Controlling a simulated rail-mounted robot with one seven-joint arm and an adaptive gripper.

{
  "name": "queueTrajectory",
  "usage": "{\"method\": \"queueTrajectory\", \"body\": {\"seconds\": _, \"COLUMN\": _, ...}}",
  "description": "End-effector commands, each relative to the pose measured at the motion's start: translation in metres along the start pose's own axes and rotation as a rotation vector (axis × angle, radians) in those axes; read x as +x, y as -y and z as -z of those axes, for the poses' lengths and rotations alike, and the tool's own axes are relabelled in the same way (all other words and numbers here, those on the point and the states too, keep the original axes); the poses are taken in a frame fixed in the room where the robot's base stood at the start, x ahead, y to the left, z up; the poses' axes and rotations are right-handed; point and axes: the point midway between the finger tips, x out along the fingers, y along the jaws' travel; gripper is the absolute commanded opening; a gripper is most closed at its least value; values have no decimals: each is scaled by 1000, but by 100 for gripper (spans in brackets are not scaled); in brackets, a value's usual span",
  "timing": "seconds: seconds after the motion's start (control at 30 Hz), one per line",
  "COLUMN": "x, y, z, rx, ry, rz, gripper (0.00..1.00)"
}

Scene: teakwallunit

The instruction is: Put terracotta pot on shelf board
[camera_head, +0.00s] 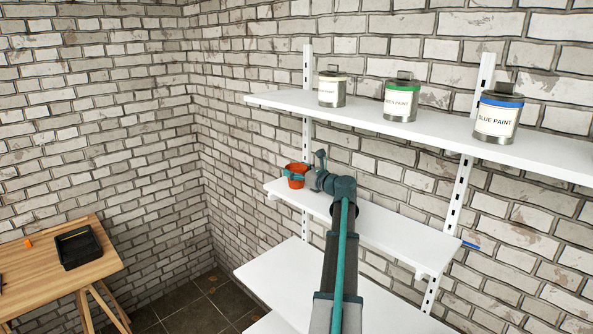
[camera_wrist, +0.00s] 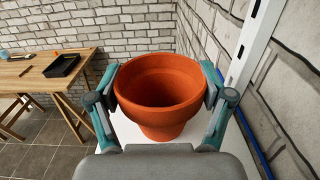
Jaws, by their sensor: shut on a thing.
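The terracotta pot (camera_head: 296,182) is upright at the left end of the middle white shelf board (camera_head: 390,230). In the wrist view the orange pot (camera_wrist: 160,125) sits between the two teal fingers of my gripper (camera_wrist: 162,90), which press on opposite sides of its rim. My gripper (camera_head: 296,175) also shows in the head view, reaching in from the right. The pot is empty inside. White board shows below and around its base; I cannot tell whether the base touches the board.
Several paint cans, including the blue one (camera_head: 498,115), stand on the upper shelf (camera_head: 430,135) above. A lower shelf (camera_head: 285,285) is below. A wall upright (camera_wrist: 245,45) is close on the right. A wooden table (camera_head: 100,262) with a black tray (camera_head: 78,247) stands at left.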

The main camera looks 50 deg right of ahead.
Motion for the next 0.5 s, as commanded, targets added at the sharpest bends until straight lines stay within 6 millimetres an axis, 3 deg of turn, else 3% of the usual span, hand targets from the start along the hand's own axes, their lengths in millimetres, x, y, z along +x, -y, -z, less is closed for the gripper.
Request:
{"method": "queueTrajectory", "body": {"seconds": 0.17, "x": 0, "y": 0, "z": 3, "rx": 1, "ry": 0, "rz": 0, "gripper": 41}}
{"method": "queueTrajectory", "body": {"seconds": 0.2, "x": 0, "y": 0, "z": 3, "rx": 0, "ry": 0, "rz": 0, "gripper": 84}}
{"method": "queueTrajectory", "body": {"seconds": 0.3, "x": 0, "y": 0, "z": 2, "rx": 0, "ry": 0, "rz": 0, "gripper": 100}}
{"method": "queueTrajectory", "body": {"seconds": 0.5, "x": 0, "y": 0, "z": 2, "rx": 0, "ry": 0, "rz": 0, "gripper": 100}}
